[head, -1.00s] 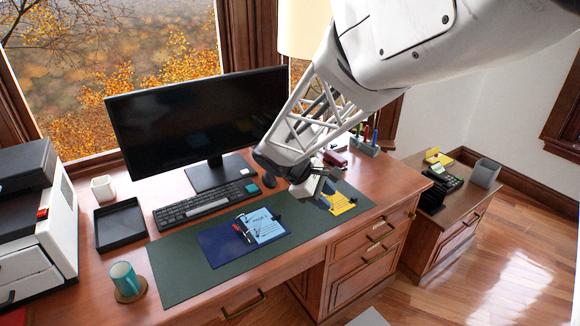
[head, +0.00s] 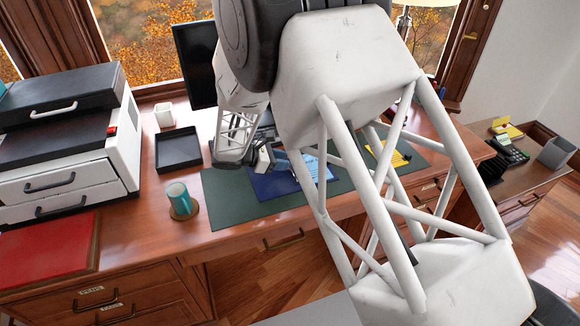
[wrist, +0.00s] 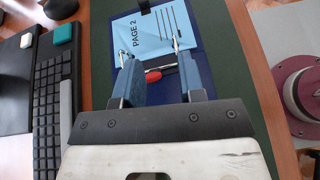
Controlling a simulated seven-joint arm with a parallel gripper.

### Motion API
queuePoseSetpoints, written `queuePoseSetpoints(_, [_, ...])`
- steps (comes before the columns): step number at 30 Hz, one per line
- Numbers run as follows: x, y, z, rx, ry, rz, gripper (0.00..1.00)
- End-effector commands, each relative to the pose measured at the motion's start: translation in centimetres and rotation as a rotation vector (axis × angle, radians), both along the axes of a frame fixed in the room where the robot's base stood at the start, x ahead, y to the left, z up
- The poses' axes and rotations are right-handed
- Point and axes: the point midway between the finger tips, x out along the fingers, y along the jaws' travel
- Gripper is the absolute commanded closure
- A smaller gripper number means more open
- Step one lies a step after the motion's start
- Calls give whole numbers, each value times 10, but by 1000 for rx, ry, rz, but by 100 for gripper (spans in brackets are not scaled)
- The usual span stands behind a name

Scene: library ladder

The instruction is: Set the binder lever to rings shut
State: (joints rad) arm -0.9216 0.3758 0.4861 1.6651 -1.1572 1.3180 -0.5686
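The dark blue binder (head: 268,187) lies open on the green desk mat (head: 228,212), with a light blue page (head: 309,168) in it. In the wrist view the page (wrist: 142,38) reads "PAGE 2". Silver ring wires (wrist: 176,40) stand near the page's lower edge; I cannot tell whether they are open or shut. The red-tipped binder lever (wrist: 153,76) shows between the two blue-grey fingers of my gripper (wrist: 158,68). The fingers are apart, with a gap on each side of the lever. In the head view my gripper (head: 262,160) hangs at the binder, and the lever is hidden.
A keyboard (wrist: 52,95) lies left of the binder in the wrist view. In the head view a black tray (head: 178,150) and a teal mug (head: 179,196) stand to the left. A yellow clipboard (head: 388,157) lies to the right, partly behind my arm.

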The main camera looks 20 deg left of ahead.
Motion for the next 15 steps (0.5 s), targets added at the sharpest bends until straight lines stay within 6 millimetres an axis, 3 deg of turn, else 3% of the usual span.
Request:
queuePoseSetpoints(6, [-9, 32, -25, -61, 2, 78, 64])
queuePoseSetpoints(15, [-11, 37, -29, -72, 2, 92, 64])
